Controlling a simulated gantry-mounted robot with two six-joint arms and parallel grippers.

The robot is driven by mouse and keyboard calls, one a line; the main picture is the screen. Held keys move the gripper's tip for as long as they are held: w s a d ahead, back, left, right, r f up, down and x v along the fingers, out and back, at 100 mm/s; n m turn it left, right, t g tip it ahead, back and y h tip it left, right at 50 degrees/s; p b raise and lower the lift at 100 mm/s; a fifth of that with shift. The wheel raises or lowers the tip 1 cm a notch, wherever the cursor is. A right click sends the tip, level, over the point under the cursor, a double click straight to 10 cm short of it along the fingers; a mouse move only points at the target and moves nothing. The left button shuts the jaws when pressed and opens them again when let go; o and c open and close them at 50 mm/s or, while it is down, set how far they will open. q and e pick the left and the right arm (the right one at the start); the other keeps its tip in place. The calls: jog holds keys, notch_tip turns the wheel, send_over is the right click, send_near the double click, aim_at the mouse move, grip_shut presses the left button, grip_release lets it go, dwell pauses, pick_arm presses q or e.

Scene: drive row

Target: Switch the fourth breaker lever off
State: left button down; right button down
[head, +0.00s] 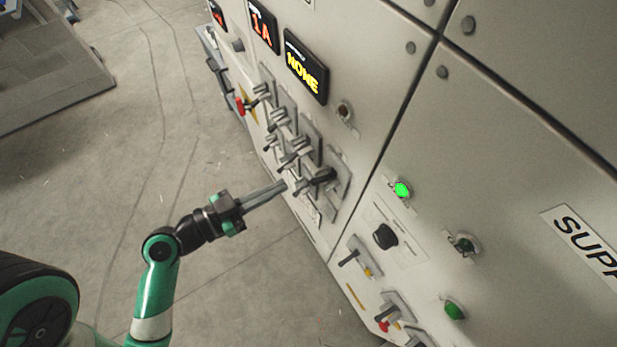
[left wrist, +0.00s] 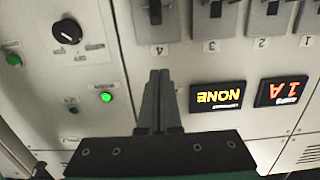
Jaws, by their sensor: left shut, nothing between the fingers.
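The fourth breaker lever (left wrist: 155,10), dark and above the number 4, is cut by the top edge of the upside-down left wrist view. In the head view the near end of the breaker row (head: 322,176) holds a dark-handled lever. My left gripper (head: 282,187) is shut and empty, its fingers pointing at that end of the row. In the left wrist view the closed fingertips (left wrist: 160,73) sit below the number 4, in line with the fourth lever and apart from it in the picture. Whether they touch the panel I cannot tell. My right gripper is not in view.
Levers three (left wrist: 214,10) and two (left wrist: 271,8) stand beside the fourth. A display reading NONE (head: 306,68), a lit green lamp (head: 402,190) and a black knob (head: 385,236) are on the panel. More small levers sit lower on the panel. The floor left of the cabinet is open.

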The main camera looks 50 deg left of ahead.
pick_arm(q)
jog(key=b, duration=0.3)
send_over(312, 183)
jog(key=shift+f, duration=0.25)
jog(key=f, duration=0.2)
jog(key=s+f, duration=0.1)
jog(key=f, duration=0.1)
jog(key=shift+a+f, duration=0.1)
jog(key=shift+a, duration=0.05)
